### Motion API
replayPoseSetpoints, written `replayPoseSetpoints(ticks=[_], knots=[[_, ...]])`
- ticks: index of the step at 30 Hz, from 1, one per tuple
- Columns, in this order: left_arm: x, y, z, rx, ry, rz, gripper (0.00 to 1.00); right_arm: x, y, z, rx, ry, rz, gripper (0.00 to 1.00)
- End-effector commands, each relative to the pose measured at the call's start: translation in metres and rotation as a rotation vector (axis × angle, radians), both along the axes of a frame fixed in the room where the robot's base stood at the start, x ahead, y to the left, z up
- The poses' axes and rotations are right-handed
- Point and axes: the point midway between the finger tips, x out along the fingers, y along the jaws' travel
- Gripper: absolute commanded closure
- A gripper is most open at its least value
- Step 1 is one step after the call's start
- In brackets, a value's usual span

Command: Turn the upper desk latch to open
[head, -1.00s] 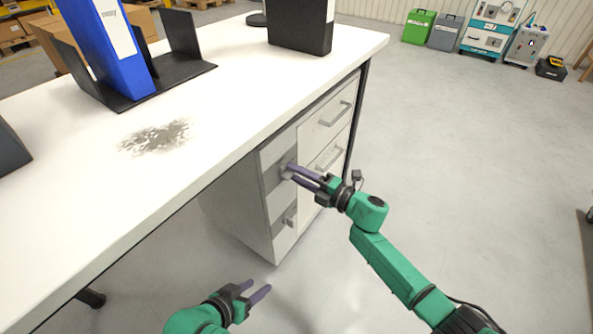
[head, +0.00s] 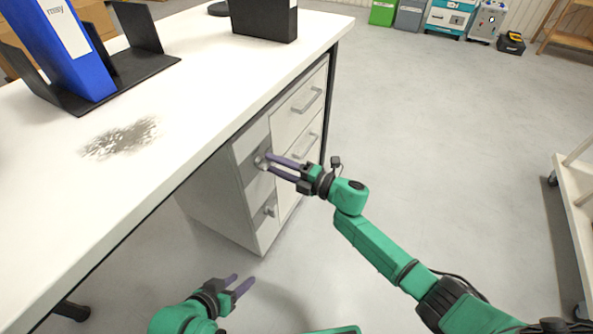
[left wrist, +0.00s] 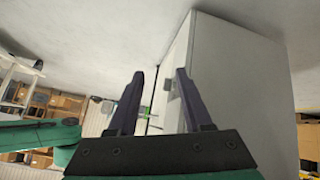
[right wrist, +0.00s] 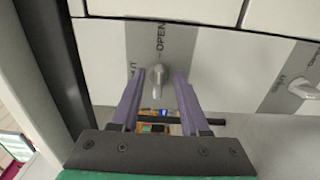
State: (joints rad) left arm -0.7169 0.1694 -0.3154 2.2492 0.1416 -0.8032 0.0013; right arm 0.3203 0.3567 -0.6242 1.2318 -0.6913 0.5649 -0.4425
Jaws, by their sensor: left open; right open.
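The upper desk latch (head: 261,162) is a small metal handle on a grey band of the drawer unit below the desktop. In the right wrist view the latch (right wrist: 157,75) lies between the fingertips, with the word OPEN printed above it and part of another label to its left. Its long side runs roughly up and down there. My right gripper (head: 270,162) is open with its fingers around the latch; contact cannot be told. The lower latch (head: 270,210) sits below, and in the right wrist view (right wrist: 302,88) at right. My left gripper (head: 242,281) is open and empty, low before the unit.
The white desktop (head: 205,85) carries a blue binder (head: 70,50) in a black holder and a black box (head: 264,20). Drawers with bar handles (head: 307,101) are beside the latches. The floor to the right is clear up to a cart (head: 575,190).

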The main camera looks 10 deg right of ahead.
Motion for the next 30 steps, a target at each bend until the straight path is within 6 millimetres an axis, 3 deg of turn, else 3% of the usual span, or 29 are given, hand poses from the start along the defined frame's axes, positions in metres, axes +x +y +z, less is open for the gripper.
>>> replayPoseSetpoints(ticks=[15, 20, 30], knots=[[-0.022, 0.052, 0.034, 0.176, 0.248, 0.014, 0.50, -0.074, -0.101, 0.001, -0.002, 0.003, 0.000, 0.55], [-0.025, 0.056, 0.036, 0.189, 0.269, 0.017, 0.50, -0.080, -0.110, 0.001, 0.001, 0.001, 0.000, 0.55], [-0.025, 0.056, 0.036, 0.189, 0.269, 0.016, 0.50, -0.080, -0.110, 0.001, 0.000, 0.000, 0.000, 0.55]])
